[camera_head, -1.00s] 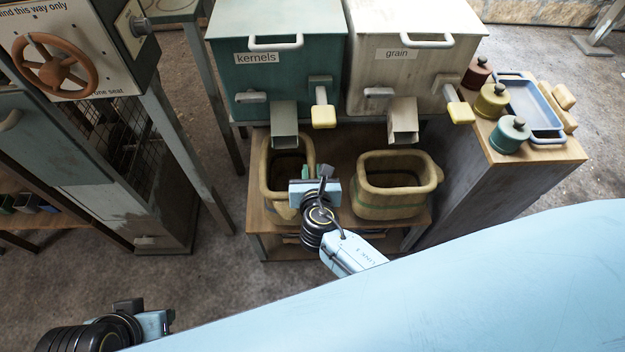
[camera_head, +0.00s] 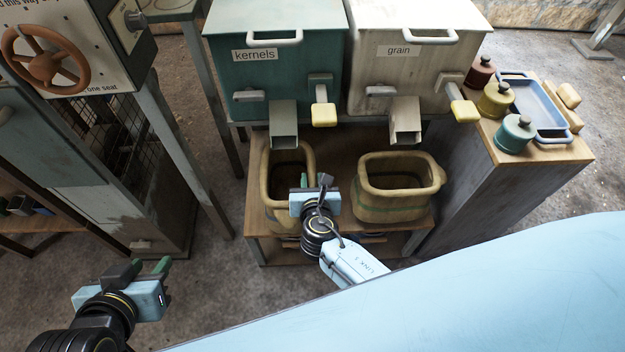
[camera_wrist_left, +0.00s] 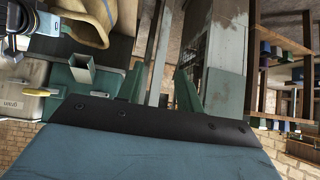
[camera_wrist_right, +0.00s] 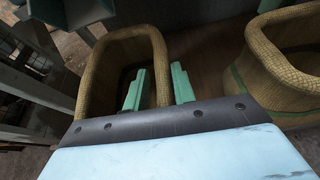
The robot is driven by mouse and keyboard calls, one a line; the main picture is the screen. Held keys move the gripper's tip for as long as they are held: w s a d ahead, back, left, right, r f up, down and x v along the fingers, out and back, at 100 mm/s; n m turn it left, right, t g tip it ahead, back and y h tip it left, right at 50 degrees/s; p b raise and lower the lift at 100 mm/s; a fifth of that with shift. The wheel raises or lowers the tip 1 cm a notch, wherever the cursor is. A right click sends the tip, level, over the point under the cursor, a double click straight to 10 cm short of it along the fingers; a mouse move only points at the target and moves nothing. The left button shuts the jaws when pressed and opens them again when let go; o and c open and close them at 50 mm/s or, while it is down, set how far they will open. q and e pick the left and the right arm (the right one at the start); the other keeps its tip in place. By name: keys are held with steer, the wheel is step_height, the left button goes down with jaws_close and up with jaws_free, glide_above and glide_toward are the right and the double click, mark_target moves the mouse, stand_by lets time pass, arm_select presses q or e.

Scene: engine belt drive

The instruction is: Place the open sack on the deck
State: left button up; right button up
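Two tan woven open sacks sit side by side on a low wooden deck (camera_head: 252,222). The left sack (camera_head: 305,160) is below the kernels chute; the right sack (camera_head: 405,210), with a green band, is below the grain chute. My right gripper (camera_head: 316,195) is at the left sack's near right side. In the right wrist view, one finger is inside the left sack's mouth (camera_wrist_right: 88,80) and one outside, with the rim closely between them. My left gripper (camera_head: 140,270) is open and empty at the lower left, away from both sacks. The left sack's near base is partly hidden by my right gripper.
A green kernels bin (camera_head: 280,75) and a cream grain bin (camera_head: 405,70) stand behind, their chutes overhanging the sacks. A cabinet with lidded jars (camera_head: 513,135) and a blue tray (camera_head: 540,110) is right. A machine with a handwheel (camera_head: 45,55) stands left.

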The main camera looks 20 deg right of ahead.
steer(key=shift+o, duration=1.3)
steer(key=shift+r, duration=0.15)
steer(key=shift+p+v, duration=2.25)
steer(key=shift+v, duration=3.8)
steer(key=s+d+f+m+g+h, duration=0.2)
steer(key=s+d+m+g, duration=0.3)
steer(key=d+m, duration=0.8)
arm_select(q)
steer(key=s+a+f+g+y, duration=0.2)
steer(key=s+a+f+g, duration=0.2)
steer(key=f, duration=0.5)
steer(key=s+g, duration=0.2)
steer(key=s, duration=0.1)
steer(key=shift+a+f, duration=0.3)
steer(key=shift+a, duration=0.1)
arm_select(e)
steer(key=s+a+r+m+g+y, duration=0.2)
steer(key=s+m+g+y, duration=0.2)
steer(key=m, duration=1.3)
steer(key=s+y, duration=0.1)
steer(key=s, duration=0.2)
steer(key=shift+s+m+g, duration=0.3)
steer(key=shift+s+g, duration=0.05)
steer(key=shift+g, duration=0.05)
